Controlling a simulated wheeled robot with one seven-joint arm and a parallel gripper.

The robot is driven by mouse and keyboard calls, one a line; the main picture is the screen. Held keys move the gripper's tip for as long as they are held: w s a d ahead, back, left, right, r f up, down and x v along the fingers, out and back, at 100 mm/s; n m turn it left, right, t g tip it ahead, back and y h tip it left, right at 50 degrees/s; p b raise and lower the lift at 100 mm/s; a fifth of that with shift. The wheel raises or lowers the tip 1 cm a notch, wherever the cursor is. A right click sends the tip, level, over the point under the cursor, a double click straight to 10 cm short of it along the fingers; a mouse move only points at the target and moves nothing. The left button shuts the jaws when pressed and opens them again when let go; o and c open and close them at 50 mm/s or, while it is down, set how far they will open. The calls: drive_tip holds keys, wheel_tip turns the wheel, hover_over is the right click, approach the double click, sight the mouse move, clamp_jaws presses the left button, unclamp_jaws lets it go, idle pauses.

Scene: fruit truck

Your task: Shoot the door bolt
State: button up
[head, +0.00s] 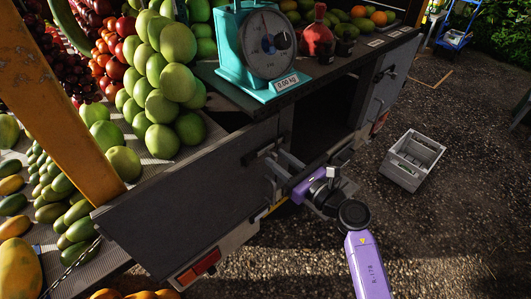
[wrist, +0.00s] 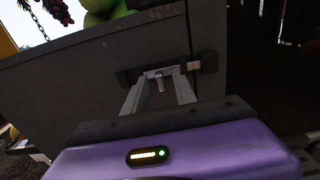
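The door bolt (wrist: 194,66) is on the upper right part of the grey door panel (wrist: 80,75) in the wrist view. It has dark brackets, a short silver rod end on the right and a small handle (wrist: 160,84) hanging in the middle. In the head view the bolt (head: 262,152) is partly hidden by my gripper (head: 272,167). My gripper is in front of the bolt with its two fingers apart. In the wrist view my gripper (wrist: 160,82) has one finger on each side of the handle; I cannot tell whether they touch it.
A dark open compartment (head: 322,115) lies right of the panel, with another grey door (head: 388,75) beyond. A shelf above carries a teal scale (head: 243,45). Green fruit (head: 165,90) is piled left. A grey crate (head: 412,160) stands on the gravel, which is otherwise mostly clear.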

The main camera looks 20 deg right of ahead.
drive_tip(key=shift+v, duration=2.45)
wheel_tip(320, 180, up, 7)
drive_tip(key=s+d+m+t+h, duration=0.1)
drive_tip(key=s+m+t, duration=0.15)
drive_tip(key=m, duration=0.55)
drive_tip(key=s+r+m+t+h, duration=0.25)
drive_tip(key=s+m, duration=0.45)
drive_tip(key=m, duration=0.4)
drive_tip(key=s+a+f+m+g, duration=0.1)
drive_tip(key=s+a+m+g, duration=0.1)
drive_tip(key=s+m, duration=0.5)
drive_tip(key=s+a+f+m+g+h, duration=0.1)
drive_tip(key=s+m, duration=0.5)
drive_tip(key=s, duration=0.6)
drive_tip(key=s+a+f+m+g+h, duration=0.1)
drive_tip(key=s+a+f+m+g, duration=0.2)
drive_tip(key=s+m, duration=0.4)
drive_tip(key=s+a+g, duration=0.1)
drive_tip(key=s, duration=0.2)
drive_tip(key=shift+a+f+m, duration=0.2)
drive_tip(key=shift+a+m, duration=0.05)
drive_tip(key=shift+m, duration=0.05)
